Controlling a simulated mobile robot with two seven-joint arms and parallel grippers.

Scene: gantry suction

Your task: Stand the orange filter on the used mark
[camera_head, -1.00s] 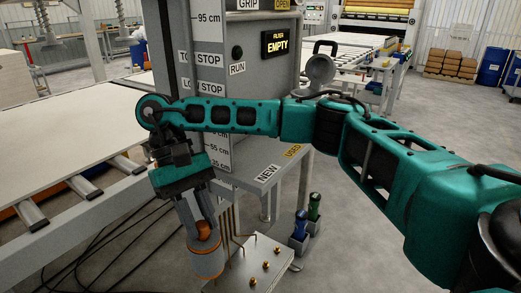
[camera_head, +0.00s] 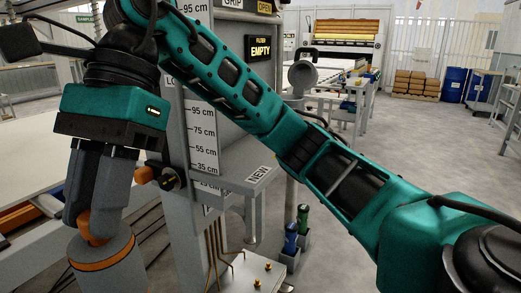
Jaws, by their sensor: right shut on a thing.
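The orange filter (camera_head: 108,264) is a grey cylinder with an orange band and an orange knob on top, at the lower left, cut by the bottom edge. My right gripper (camera_head: 98,222) is shut on its knob and holds it close to the camera, nearly upright. The grey shelf (camera_head: 238,163) on the machine's column carries a NEW label (camera_head: 258,174) on its front edge. The used mark is hidden behind my right arm. My left gripper is not in view.
A display reading FILTER EMPTY (camera_head: 260,47) is on the machine. An orange-tipped knob (camera_head: 146,175) sticks out from the column. Blue and green bottles (camera_head: 292,236) stand in holders below the shelf, right of a plate with brass fittings (camera_head: 252,270). The floor at right is open.

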